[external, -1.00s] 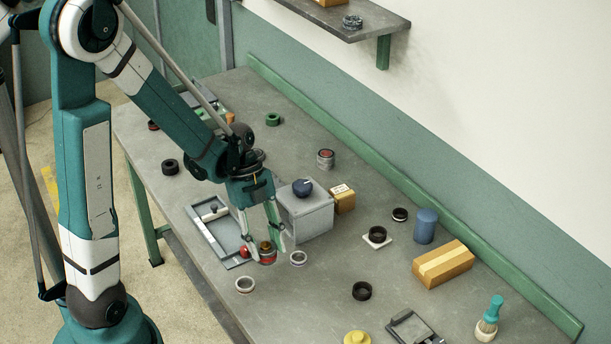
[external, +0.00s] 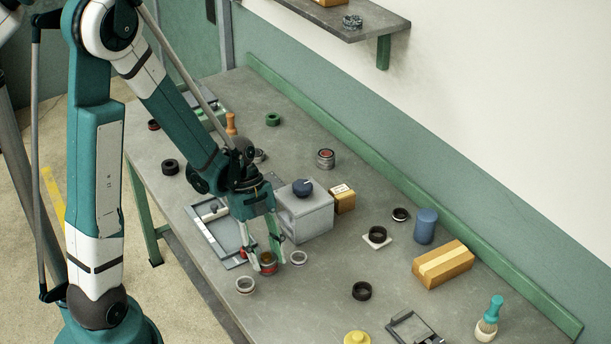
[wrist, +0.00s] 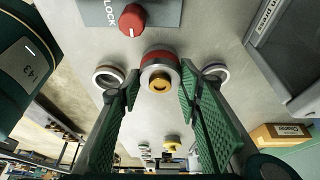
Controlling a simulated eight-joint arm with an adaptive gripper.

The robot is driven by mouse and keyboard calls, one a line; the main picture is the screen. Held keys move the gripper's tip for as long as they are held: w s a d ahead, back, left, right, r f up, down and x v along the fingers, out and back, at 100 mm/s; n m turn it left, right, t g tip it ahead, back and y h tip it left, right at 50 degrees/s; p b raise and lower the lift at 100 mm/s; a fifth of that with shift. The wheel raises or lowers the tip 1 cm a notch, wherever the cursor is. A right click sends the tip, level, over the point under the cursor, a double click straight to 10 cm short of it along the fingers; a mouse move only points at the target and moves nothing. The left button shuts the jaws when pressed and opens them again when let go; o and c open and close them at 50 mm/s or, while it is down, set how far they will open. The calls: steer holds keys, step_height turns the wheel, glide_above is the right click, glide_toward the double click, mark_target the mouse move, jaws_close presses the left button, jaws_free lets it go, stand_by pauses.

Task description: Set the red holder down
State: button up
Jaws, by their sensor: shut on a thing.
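The red holder (external: 267,268) is a short round piece with a red band and a brass-coloured centre. My gripper (external: 266,265) is shut on it, with one green-padded finger on each side. In the wrist view the red holder (wrist: 160,62) shows its red rim, grey side and brass knob between the fingertips (wrist: 159,84). It is at or just above the bench top, between two pale rings. I cannot tell if its underside touches the bench, as the fingers cover part of it.
Pale rings lie close on both sides, one at left (external: 245,284) and one at right (external: 299,258). A grey plate with a red LOCK knob (wrist: 132,20) is beside the holder. A grey box with a blue knob (external: 305,212) stands behind. A black ring (external: 362,291) lies farther right.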

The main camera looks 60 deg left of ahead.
steer(key=shift+f, duration=0.2)
steer(key=o, duration=1.3)
steer(key=shift+r, duration=0.2)
steer(key=shift+p+v, duration=0.65)
steer(key=shift+v, duration=5.4)
